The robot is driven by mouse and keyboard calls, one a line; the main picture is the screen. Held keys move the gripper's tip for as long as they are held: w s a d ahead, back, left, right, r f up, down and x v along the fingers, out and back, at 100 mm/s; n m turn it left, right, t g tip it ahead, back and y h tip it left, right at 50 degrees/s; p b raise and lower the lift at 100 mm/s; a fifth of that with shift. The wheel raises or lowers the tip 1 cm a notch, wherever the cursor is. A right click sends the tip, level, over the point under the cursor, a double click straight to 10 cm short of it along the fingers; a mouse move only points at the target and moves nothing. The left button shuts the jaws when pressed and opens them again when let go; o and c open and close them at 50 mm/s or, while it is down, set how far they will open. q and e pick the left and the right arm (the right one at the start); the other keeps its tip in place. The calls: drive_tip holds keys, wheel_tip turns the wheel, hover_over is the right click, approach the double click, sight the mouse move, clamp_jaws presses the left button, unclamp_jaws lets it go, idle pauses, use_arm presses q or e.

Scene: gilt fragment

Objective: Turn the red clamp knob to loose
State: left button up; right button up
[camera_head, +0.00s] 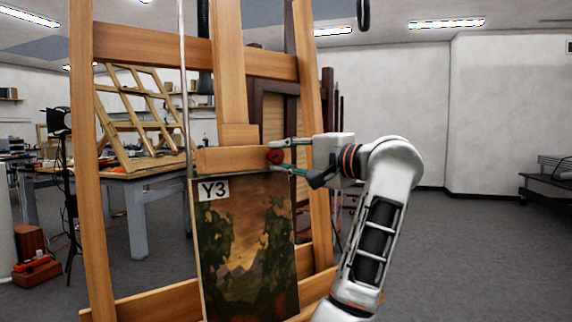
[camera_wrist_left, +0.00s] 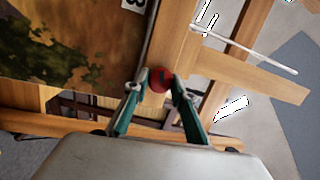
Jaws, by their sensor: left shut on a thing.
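The red clamp knob (camera_head: 274,156) sits at the right end of the wooden crossbar (camera_head: 230,160) of the easel, just above the painting (camera_head: 245,245) labelled Y3. My left gripper (camera_head: 280,157) reaches it from the right, with one finger above and one below the knob. In the left wrist view the round red knob (camera_wrist_left: 159,79) lies between the two fingertips (camera_wrist_left: 157,88), and the gripper is shut on it. The fingers hide part of its sides. I cannot read the knob's turn position. My right gripper is in neither view.
The tall wooden easel (camera_head: 85,150) stands close in front, its right post (camera_head: 318,200) just behind my gripper. A worktable (camera_head: 140,190) with a wooden frame is behind at left. A lamp stand (camera_head: 67,200) is farther left. The floor (camera_head: 470,250) at right is clear.

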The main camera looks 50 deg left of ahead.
use_arm(q)
drive_tip(key=n+h+b, duration=0.1)
drive_tip(key=n, duration=0.5)
drive_tip(key=shift+r+n+b, duration=0.15)
drive_tip(key=shift+n+b, duration=0.15)
drive_tip(key=shift+n, duration=0.1)
drive_tip(key=n+h, duration=0.1)
drive_tip(key=n, duration=0.4)
drive_tip(key=shift+r+b, duration=0.15)
drive_tip(key=shift+b, duration=0.2)
drive_tip(key=o, duration=1.1)
drive_tip(key=d+r, duration=0.1)
drive_tip(key=d, duration=0.6)
drive_tip(key=d+r, duration=0.1)
drive_tip(key=d, duration=0.3)
drive_tip(key=shift+w+d+r, duration=0.35)
